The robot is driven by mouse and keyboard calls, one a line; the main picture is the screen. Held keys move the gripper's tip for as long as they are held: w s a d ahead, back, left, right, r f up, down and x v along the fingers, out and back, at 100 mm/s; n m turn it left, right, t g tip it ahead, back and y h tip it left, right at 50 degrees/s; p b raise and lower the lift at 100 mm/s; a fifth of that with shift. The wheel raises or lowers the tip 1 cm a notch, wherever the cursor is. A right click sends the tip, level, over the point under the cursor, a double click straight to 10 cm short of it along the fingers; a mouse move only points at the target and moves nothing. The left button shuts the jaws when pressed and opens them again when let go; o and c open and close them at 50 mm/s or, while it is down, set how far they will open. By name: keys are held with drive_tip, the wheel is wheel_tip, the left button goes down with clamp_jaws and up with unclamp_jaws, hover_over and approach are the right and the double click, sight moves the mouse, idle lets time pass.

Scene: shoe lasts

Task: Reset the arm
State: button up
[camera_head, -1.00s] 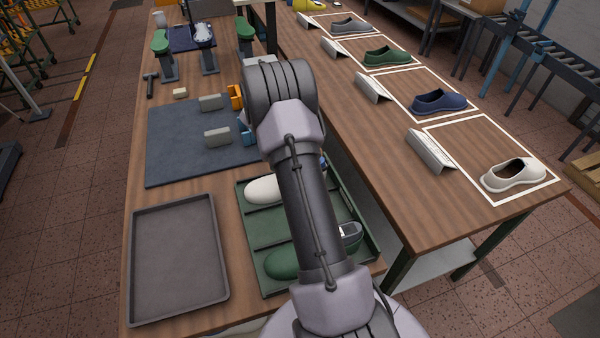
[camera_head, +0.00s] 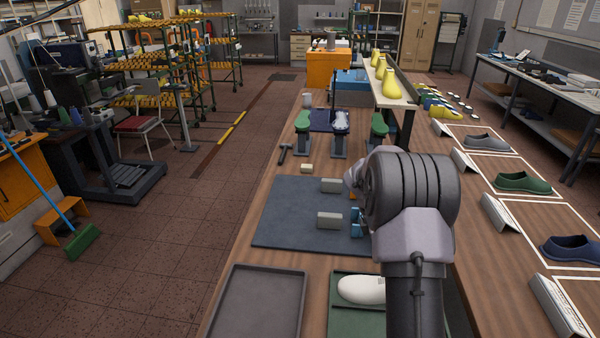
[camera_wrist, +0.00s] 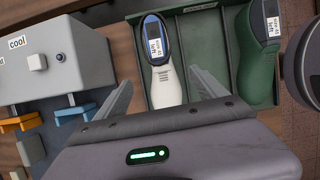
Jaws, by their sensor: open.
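My gripper (camera_wrist: 163,90) shows in the wrist view, its two fingers spread apart with nothing between them. It is above the green divided tray (camera_wrist: 200,60). A white shoe last (camera_wrist: 167,88) with a dark blue top and a label lies in the tray, in line with the gap between the fingers. In the head view my arm (camera_head: 410,210) hides the gripper and much of the tray, and the white last (camera_head: 362,289) shows left of the arm.
A grey box marked "cool" (camera_wrist: 55,62) stands left of the gripper, with orange and blue pieces. The head view shows a dark mat (camera_head: 290,225), an empty grey tray (camera_head: 258,305), a hammer (camera_head: 284,152), lasts on stands (camera_head: 341,122), and shoes (camera_head: 525,182) on the right table.

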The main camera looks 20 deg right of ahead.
drive_tip(key=s+a+r+m+t+y+b, duration=0.1)
drive_tip(key=s+a+r+m+t+b, duration=0.15)
drive_tip(key=a+r, duration=0.4)
drive_tip(key=s+a+r+m+t+y+b, duration=0.1)
drive_tip(key=a+r+m+b, duration=0.25)
drive_tip(key=a, duration=0.65)
drive_tip(key=s+a+f+m+t+y+b, duration=0.1)
drive_tip(key=s+a+m+t+y+b, duration=0.2)
drive_tip(key=s+a+m, duration=0.8)
drive_tip(key=s+a+t+b, duration=0.1)
drive_tip(key=s+a+b, duration=0.1)
drive_tip(key=s+a, duration=0.5)
drive_tip(key=shift+s+a+f+y, duration=0.2)
drive_tip(key=shift+a+f+y, duration=0.1)
drive_tip(key=shift+y, duration=0.1)
